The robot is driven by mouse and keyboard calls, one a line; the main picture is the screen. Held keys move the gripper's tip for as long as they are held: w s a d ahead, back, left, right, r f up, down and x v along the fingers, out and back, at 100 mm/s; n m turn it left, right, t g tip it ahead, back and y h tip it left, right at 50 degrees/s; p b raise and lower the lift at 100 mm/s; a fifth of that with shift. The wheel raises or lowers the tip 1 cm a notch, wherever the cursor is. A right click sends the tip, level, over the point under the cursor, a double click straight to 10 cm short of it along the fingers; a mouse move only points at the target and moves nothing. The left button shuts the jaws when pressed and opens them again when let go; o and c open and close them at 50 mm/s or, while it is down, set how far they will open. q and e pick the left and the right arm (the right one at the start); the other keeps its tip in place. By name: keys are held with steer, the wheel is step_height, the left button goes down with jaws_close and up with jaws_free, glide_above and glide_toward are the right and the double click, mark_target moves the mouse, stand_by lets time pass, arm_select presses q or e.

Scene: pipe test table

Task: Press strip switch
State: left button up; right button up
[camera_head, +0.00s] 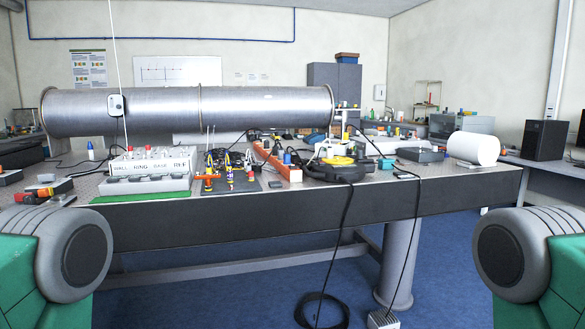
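A long orange-red power strip (272,160) lies on the test table (330,201), right of the middle of the tabletop items, running from back left to front right. A blue plug or cap (287,158) shows at its right side, and dark cables lie beside it. Its switch is too small to make out. Neither gripper is in view. Only green and grey parts of my arms show at the lower left and lower right corners, well apart from the strip.
Left of the strip are tools on a dark mat (240,184) and a white labelled box (150,172). Right of it is a black-and-yellow coiled device (338,168). A large metal pipe (160,109) spans behind. Cables hang over the front edge.

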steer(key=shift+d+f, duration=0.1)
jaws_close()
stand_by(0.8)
